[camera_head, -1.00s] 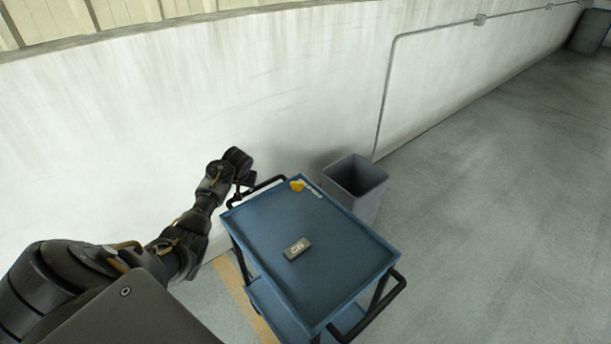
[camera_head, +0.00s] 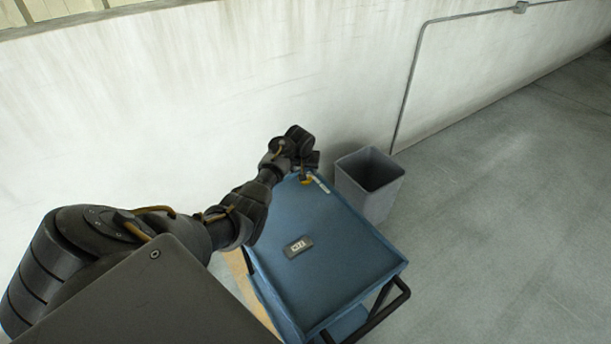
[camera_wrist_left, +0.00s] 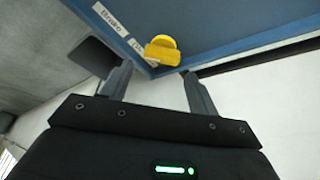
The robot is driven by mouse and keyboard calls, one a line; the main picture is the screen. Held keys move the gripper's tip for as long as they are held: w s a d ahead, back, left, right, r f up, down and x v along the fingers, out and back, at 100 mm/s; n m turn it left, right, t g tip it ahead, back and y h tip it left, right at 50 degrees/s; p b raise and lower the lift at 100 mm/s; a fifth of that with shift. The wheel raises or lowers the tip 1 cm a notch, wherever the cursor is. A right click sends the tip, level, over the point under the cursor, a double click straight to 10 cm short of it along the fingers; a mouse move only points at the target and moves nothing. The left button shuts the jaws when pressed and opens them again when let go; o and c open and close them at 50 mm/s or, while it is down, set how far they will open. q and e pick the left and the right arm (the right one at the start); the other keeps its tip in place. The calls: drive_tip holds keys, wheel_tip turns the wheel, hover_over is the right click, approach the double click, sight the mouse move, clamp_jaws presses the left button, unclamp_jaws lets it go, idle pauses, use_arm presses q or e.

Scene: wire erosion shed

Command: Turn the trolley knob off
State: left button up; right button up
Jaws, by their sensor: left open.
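The yellow trolley knob (camera_wrist_left: 163,50) sits on the blue trolley top (camera_wrist_left: 205,22) near its corner, beside white label strips (camera_wrist_left: 118,28). In the head view the knob (camera_head: 307,181) is mostly hidden behind my left gripper (camera_head: 306,166), at the far corner of the trolley (camera_head: 335,250). In the left wrist view my left gripper (camera_wrist_left: 158,88) is open, its two fingers apart with the knob just beyond and between their tips. I see no contact with the knob. My right gripper is not in view.
A small dark labelled box (camera_head: 298,246) lies on the trolley top. A grey bin (camera_head: 372,190) stands beside the trolley. A white wall (camera_head: 200,100) with a conduit (camera_head: 410,75) runs behind it. The floor to the right is clear.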

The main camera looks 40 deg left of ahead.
use_arm(q)
drive_tip(key=shift+b+x, duration=0.6)
drive_tip(key=shift+x, duration=1.9)
drive_tip(key=shift+s+a+r, duration=0.1)
drive_tip(key=c, duration=0.7)
